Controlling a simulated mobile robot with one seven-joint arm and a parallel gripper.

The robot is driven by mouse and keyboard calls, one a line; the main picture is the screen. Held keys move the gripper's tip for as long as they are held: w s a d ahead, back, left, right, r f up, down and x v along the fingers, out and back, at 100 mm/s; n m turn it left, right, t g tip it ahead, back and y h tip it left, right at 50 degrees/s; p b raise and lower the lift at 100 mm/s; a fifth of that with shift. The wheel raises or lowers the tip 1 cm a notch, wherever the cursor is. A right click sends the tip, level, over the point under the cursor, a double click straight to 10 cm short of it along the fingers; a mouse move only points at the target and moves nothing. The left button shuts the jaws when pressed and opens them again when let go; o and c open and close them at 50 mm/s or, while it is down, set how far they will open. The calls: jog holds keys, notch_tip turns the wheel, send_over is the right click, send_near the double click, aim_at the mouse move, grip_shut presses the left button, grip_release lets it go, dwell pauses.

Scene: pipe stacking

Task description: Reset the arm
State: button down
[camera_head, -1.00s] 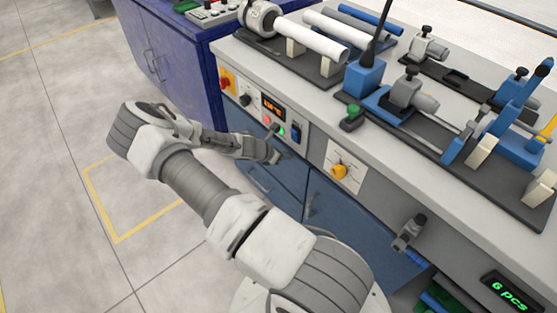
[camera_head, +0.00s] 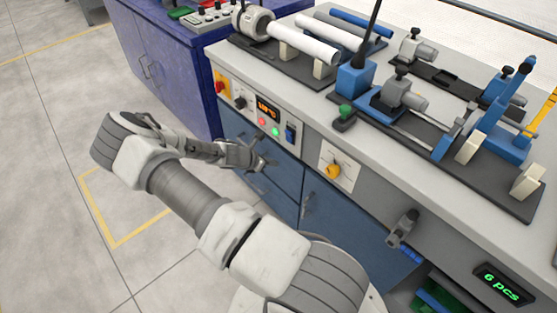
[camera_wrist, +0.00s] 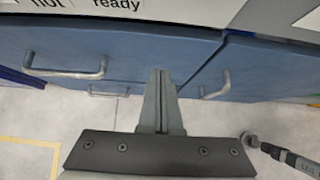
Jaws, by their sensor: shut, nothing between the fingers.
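My gripper (camera_head: 262,161) is in front of the workbench, beside its blue cabinet doors and below the control panel (camera_head: 262,112). In the wrist view my gripper (camera_wrist: 161,74) points at the blue doors (camera_wrist: 140,48), with its fingers together and nothing between them. My arm is bent and reaches in from the bottom of the head view. On the bench a white pipe (camera_head: 303,43) lies in a holder at the back left.
The bench top (camera_head: 300,100) carries blue and grey clamp fixtures (camera_head: 405,92). A yellow knob (camera_head: 333,171) and a grey clamp-like part (camera_head: 403,228) stick out from the bench front. A green "6 pcs" display (camera_head: 503,284) is at lower right. Floor on the left is clear.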

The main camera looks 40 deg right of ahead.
jog(key=p+v, duration=0.2)
jog(key=v, duration=0.7)
jog(key=shift+a+r, duration=0.25)
jog(key=shift+r, duration=0.05)
jog(key=shift+w, duration=0.15)
jog(key=s+a+r+m+y, duration=0.2)
jog(key=a+r+m, duration=0.2)
jog(key=r, duration=0.4)
jog(key=s+a+r+m+t+y, duration=0.15)
jog(key=a+r+m, duration=0.25)
jog(key=r, duration=0.4)
jog(key=s+a+r+m+y, duration=0.25)
jog(key=a+r+m, duration=0.2)
jog(key=r, duration=0.35)
jog(key=s+a+r+m+t+y, duration=0.2)
jog(key=s+a+r+m, duration=0.1)
jog(key=s+r, duration=0.45)
jog(key=s+a+r+m+t+y, duration=0.1)
jog(key=s+a+r+m+t, duration=0.1)
jog(key=s+a+r+m, duration=0.4)
notch_tip(320, 180, up, 15)
jog(key=s+d+n+p, duration=0.2)
jog(key=p, duration=1.2)
jog(key=shift+d+g, duration=0.3)
jog(key=shift+g, duration=0.05)
